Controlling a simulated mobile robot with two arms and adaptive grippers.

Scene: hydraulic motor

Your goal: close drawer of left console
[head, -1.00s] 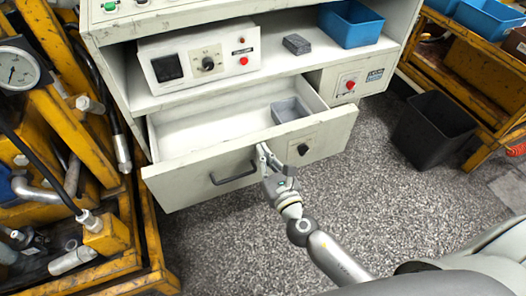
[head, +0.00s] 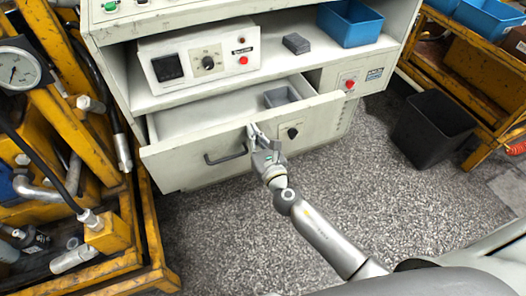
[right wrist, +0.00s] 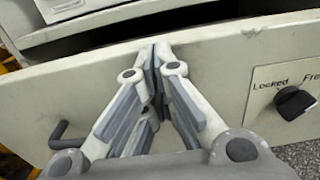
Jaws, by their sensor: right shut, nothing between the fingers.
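The left console (head: 118,75) is a pale cabinet with an open shelf and a drawer below. The drawer (head: 195,160) is partly open, and a small grey bin (head: 281,97) sits inside it. The drawer front carries a dark bar handle (head: 226,157) and a black lock knob, which also shows in the right wrist view (right wrist: 293,103). My right gripper (head: 252,130) is shut and empty, its fingertips at the drawer front between handle and knob. In the right wrist view its fingertips (right wrist: 152,62) meet near the front's top edge. My left gripper is not in view.
On the shelf stand a control box (head: 198,60), a dark small block (head: 296,43) and a blue bin (head: 350,22). Yellow machinery with a gauge (head: 15,70) is close on the left. A black bin (head: 432,130) stands right on open speckled floor.

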